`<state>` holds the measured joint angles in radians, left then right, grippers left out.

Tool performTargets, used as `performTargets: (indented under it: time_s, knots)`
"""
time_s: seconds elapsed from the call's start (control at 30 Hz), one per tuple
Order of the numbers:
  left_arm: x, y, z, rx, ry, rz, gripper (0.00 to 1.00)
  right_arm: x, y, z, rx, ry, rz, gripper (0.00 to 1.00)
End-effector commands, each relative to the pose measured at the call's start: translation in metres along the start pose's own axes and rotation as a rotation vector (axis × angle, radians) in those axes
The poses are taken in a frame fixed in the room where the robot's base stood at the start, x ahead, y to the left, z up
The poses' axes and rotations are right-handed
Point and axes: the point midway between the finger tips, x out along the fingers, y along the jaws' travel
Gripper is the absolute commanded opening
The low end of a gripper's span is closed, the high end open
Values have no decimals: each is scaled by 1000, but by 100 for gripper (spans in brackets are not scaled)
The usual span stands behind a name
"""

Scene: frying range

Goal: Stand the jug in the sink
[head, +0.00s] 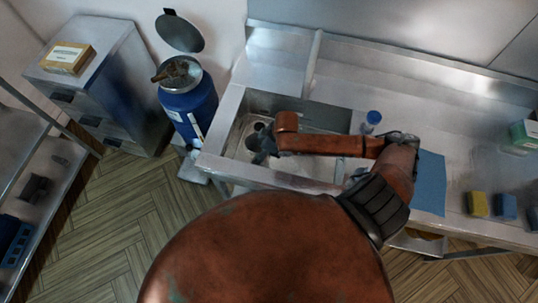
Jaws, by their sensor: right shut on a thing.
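The sink (312,113) is a rectangular metal basin set into the left part of the steel counter. My right arm reaches over the counter and bends back to the left. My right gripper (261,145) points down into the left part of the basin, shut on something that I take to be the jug. The jug is hidden by the gripper and wrist, so I cannot tell whether it is upright or touches the sink floor. My left gripper is not in view.
A blue-capped bottle (373,120) stands just right of the sink. A blue mat (430,180) and yellow (477,204) and blue (505,206) sponges lie farther right. A blue bin (189,103) with its lid raised stands left of the sink, beside a metal cabinet (110,75).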

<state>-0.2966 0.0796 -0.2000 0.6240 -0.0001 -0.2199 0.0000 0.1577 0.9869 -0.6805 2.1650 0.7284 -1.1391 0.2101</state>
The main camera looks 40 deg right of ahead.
Motion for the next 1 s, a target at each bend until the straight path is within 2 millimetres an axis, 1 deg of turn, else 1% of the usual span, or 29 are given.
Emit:
performTargets:
  time_s: [0.03, 0.1, 0.33, 0.5, 0.6, 0.9, 0.93, 1.0]
  knots:
    - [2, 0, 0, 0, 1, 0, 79, 10, 0, 4, 1, 0, -1, 33]
    - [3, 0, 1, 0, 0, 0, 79, 19, 0, 7, 1, 0, -1, 33]
    - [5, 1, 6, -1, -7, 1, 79, 35, 0, 15, 1, 1, 1, 33]
    - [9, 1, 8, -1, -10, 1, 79, 57, 0, 25, 4, 0, 1, 33]
    - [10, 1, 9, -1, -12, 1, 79, 61, 1, 26, 2, 1, 3, 33]
    - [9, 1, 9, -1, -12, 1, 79, 62, 1, 27, 3, 1, 3, 33]
    - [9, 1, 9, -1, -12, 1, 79, 63, 0, 28, 3, 0, 2, 63]
    - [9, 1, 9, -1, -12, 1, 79, 63, 0, 28, 2, 0, 2, 68]
